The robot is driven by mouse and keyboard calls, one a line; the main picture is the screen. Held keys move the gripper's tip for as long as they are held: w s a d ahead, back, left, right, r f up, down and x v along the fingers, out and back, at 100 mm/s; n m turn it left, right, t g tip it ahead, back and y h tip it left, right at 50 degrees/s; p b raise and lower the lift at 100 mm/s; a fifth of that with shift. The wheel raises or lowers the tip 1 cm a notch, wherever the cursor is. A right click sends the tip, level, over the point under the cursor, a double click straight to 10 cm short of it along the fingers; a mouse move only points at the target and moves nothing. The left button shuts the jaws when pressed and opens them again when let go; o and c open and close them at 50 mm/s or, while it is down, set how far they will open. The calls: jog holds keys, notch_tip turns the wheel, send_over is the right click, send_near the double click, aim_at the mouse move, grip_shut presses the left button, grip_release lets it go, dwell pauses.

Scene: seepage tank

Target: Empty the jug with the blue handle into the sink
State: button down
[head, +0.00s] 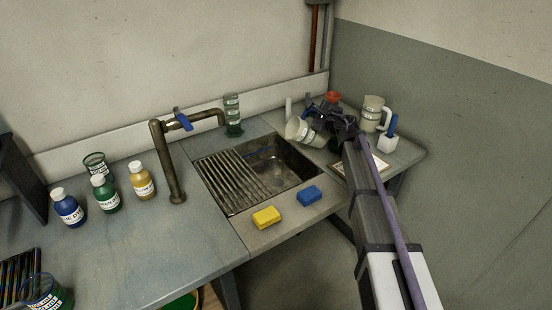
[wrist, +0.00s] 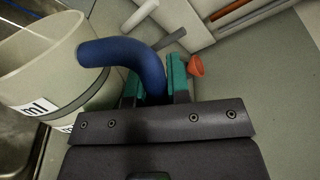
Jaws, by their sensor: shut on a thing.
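My gripper (head: 327,118) is shut on the blue handle (wrist: 128,55) of a cream jug (head: 300,131). In the wrist view the handle runs between the green-lined jaws (wrist: 160,85), and the jug (wrist: 40,55) with its "ml" label fills the left side. In the head view the jug is tilted, its mouth toward the left, near the back right corner of the sink (head: 290,160). I cannot tell what is inside the jug, and no stream shows. The sink has a slatted rack over its left part and an open basin at right.
A second cream jug with a white handle (head: 373,112) and a white holder with a blue brush (head: 388,142) stand right of my gripper. Yellow (head: 266,217) and blue (head: 309,195) sponges lie in front.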

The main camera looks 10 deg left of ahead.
aim_at(306, 116)
jog(key=shift+s+a+r+n, duration=0.1)
jog(key=shift+s+a+n, duration=0.05)
jog(key=shift+a+n, duration=0.3)
jog(key=shift+s+a+n+h, duration=0.1)
jog(key=shift+a+n+h, duration=0.1)
jog(key=shift+n+h, duration=0.1)
jog(key=shift+s+a+n, duration=0.1)
jog(key=shift+a+n, duration=0.1)
jog(key=shift+n, duration=0.05)
jog(key=shift+s+a+n+h, duration=0.15)
jog(key=shift+s+a+n, duration=0.2)
jog(key=shift+a, duration=0.4)
jog(key=shift+s+a+n+h, duration=0.15)
jog(key=shift+s+a+n, duration=0.2)
jog(key=shift+a, duration=0.4)
